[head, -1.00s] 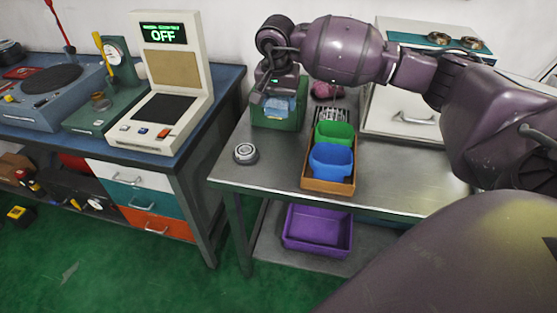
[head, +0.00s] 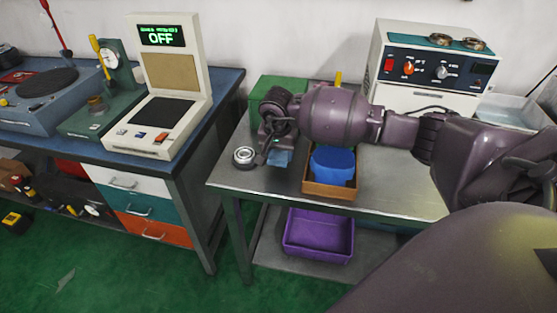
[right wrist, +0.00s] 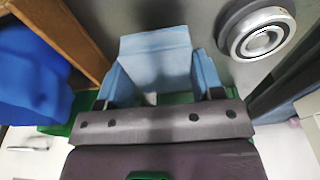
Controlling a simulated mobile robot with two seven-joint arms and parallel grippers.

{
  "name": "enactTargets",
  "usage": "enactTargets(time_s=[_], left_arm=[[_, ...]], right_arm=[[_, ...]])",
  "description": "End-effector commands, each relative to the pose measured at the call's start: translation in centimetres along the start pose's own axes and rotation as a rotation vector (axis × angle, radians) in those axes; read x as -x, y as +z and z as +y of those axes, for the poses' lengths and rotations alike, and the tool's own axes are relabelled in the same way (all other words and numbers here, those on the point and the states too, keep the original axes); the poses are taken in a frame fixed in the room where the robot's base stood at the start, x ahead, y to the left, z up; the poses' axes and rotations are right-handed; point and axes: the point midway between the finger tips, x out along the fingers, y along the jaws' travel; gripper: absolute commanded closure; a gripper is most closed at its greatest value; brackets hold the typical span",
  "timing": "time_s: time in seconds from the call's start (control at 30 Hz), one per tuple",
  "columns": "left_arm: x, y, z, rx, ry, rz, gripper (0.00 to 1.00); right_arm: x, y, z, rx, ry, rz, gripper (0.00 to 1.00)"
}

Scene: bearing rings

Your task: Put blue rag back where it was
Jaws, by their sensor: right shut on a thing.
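The light blue rag (right wrist: 155,58) is pinched in my right gripper (right wrist: 160,92), folded between the fingers and sticking out beyond them. In the head view the rag (head: 280,158) shows only as a small patch under my right gripper (head: 272,146). The gripper is over the metal table (head: 228,177), between the bearing ring on the left and the wooden tray on the right. I cannot tell whether the rag touches the table. The green box (head: 277,87) stands at the back, partly hidden by my right arm. My left gripper is not in view.
The bearing ring (head: 244,156) lies close to the left of the gripper. A white machine (head: 435,75) stands behind. A purple bin (head: 318,236) sits on the lower shelf. The table's front left is clear.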

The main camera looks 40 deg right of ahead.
Motion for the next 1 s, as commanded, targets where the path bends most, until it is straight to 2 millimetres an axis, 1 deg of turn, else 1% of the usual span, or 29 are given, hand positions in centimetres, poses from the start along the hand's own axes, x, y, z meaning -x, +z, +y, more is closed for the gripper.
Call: enactTargets(time_s=[0.03,0.1,0.2,0.47,0.63,0.67,0.8,1.0], left_arm=[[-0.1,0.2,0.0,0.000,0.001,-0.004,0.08],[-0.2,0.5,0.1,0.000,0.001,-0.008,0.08],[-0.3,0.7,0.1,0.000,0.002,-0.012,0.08],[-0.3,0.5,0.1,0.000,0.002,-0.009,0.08],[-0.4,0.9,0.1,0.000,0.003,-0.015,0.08],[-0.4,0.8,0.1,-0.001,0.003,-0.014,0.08],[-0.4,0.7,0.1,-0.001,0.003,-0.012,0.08],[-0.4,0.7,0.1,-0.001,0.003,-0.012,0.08]], right_arm=[[-1.0,0.3,0.0,-0.001,0.003,-0.006,0.58],[-2.1,0.4,0.1,-0.002,0.004,-0.006,0.58],[-3.2,0.6,0.0,0.000,0.003,-0.005,0.58],[-3.2,0.5,0.0,0.000,0.001,-0.001,0.58],[-3.6,0.6,0.1,0.000,0.003,-0.003,0.58],[-3.6,0.6,0.0,0.000,0.002,-0.003,0.36],[-3.5,0.6,0.0,0.000,0.001,-0.002,0.15],[-3.5,0.6,0.0,0.000,0.001,-0.002,0.14]])
